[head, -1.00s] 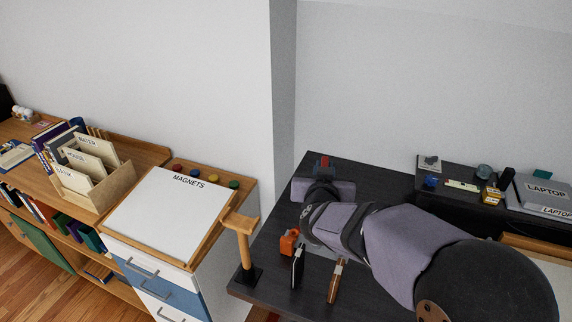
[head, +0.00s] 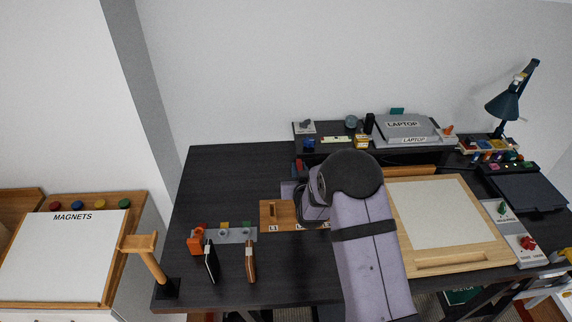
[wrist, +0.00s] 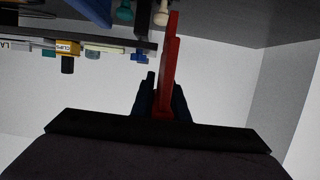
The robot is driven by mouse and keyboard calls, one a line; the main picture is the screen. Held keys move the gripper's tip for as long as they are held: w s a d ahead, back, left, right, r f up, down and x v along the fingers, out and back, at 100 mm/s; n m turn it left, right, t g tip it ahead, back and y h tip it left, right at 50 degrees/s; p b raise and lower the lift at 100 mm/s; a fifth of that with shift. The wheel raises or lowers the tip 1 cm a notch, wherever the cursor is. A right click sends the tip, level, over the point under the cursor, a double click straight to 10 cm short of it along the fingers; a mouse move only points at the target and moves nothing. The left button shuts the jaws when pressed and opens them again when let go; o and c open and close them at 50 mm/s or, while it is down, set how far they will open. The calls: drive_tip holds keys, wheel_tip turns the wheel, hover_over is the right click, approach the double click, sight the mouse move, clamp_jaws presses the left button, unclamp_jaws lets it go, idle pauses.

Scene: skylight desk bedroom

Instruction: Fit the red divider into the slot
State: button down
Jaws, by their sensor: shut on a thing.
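The red divider (wrist: 169,65) is held between the dark fingers of my gripper (wrist: 165,88) in the wrist view, pointing away from the palm. In the head view, my arm hides most of the gripper; a small red part of the divider (head: 299,164) shows just left of the arm, above the dark desk. A wooden block (head: 266,222) labelled L1 lies on the desk, partly covered by my arm. It has a small raised wooden piece on top. I cannot make out the slot clearly.
A grey strip (head: 240,238) with small coloured pieces, an orange dispenser (head: 196,240) and two upright slim items stand left of the block. A framed drawing board (head: 440,262) lies right of my arm. A raised shelf (head: 310,152) stands behind. The desk's back left is clear.

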drive_tip(key=shift+b, duration=0.3)
drive_tip(key=shift+s+f, duration=0.1)
drive_tip(key=shift+f, duration=0.05)
wheel_tip(320, 180, down, 6)
drive_tip(key=b, duration=0.5)
drive_tip(key=shift+r+b, duration=0.25)
drive_tip(key=shift+b, duration=0.05)
idle(0.4)
drive_tip(key=shift+b, duration=0.75)
idle(1.8)
drive_tip(key=shift+f+b, duration=1.85)
drive_tip(key=shift+b, duration=0.1)
drive_tip(key=c, duration=1.6)
unclamp_jaws()
drive_tip(key=shift+c, duration=0.2)
drive_tip(key=shift+s, duration=0.1)
